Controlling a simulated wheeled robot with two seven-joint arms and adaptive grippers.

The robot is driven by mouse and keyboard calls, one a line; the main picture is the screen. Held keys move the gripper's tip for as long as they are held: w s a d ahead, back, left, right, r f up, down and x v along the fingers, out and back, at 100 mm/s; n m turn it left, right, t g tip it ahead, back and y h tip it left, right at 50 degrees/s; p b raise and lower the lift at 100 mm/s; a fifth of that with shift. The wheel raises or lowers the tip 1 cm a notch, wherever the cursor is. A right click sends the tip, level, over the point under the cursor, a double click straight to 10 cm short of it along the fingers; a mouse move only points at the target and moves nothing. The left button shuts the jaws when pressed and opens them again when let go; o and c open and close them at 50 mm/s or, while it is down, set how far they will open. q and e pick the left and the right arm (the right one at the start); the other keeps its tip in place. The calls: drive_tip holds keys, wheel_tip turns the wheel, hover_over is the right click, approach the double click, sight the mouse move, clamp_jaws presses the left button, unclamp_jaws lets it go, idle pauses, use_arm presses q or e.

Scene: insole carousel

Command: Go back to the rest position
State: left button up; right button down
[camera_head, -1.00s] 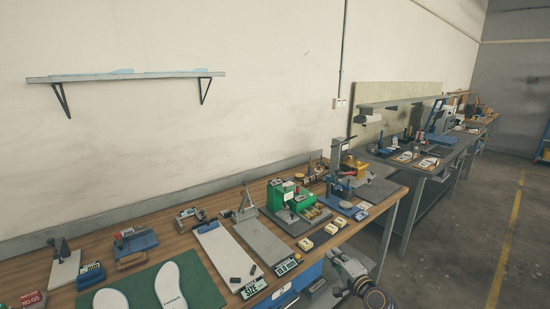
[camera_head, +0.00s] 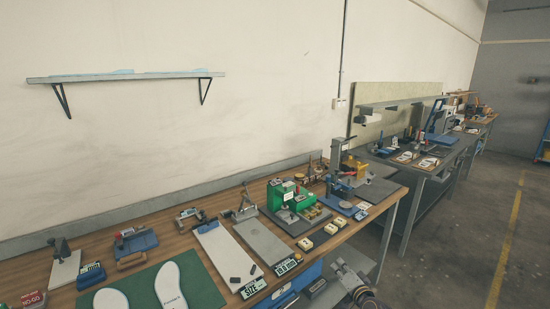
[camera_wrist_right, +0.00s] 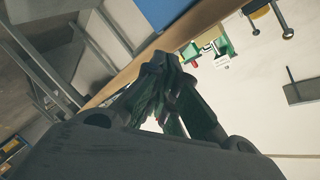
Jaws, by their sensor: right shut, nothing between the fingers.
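My right gripper (camera_wrist_right: 168,85) shows in the right wrist view with its fingers together and nothing between them. It points toward the wooden edge of the workbench (camera_wrist_right: 185,35). My left gripper is in neither view.
The wooden bench (camera_head: 180,244) holds a green mat (camera_head: 203,289) with white insoles, a green machine (camera_head: 285,195), a blue-based press (camera_head: 335,203) and several small tools. Another bench (camera_head: 440,167) stands beyond it. Floor at right (camera_head: 450,260) is clear.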

drive_tip(key=s+f+n+g+h, duration=0.1)
drive_tip(key=s+f+n+g, duration=0.15)
drive_tip(key=f, duration=0.85)
drive_tip(key=s+f+n+g+h, duration=0.1)
drive_tip(key=s+f+n, duration=0.2)
drive_tip(key=f, duration=0.7)
drive_tip(key=s+d+f+n+g, duration=0.2)
drive_tip(key=s+f+n+g, duration=0.15)
drive_tip(key=s+f, duration=1.3)
drive_tip(key=s+d+f+g, duration=0.1)
drive_tip(key=s+f, duration=0.5)
drive_tip(key=s, duration=0.7)
drive_tip(key=s+d+f+n+g+h, duration=0.1)
drive_tip(key=s+f+g, duration=0.2)
drive_tip(key=s, duration=1)
drive_tip(key=s+d+f+n+g, duration=0.1)
drive_tip(key=s+f+g, duration=0.2)
drive_tip(key=s+f, duration=0.5)
drive_tip(key=s, duration=0.5)
drive_tip(key=shift+s+f, duration=0.35)
drive_tip(key=shift+f, duration=0.05)
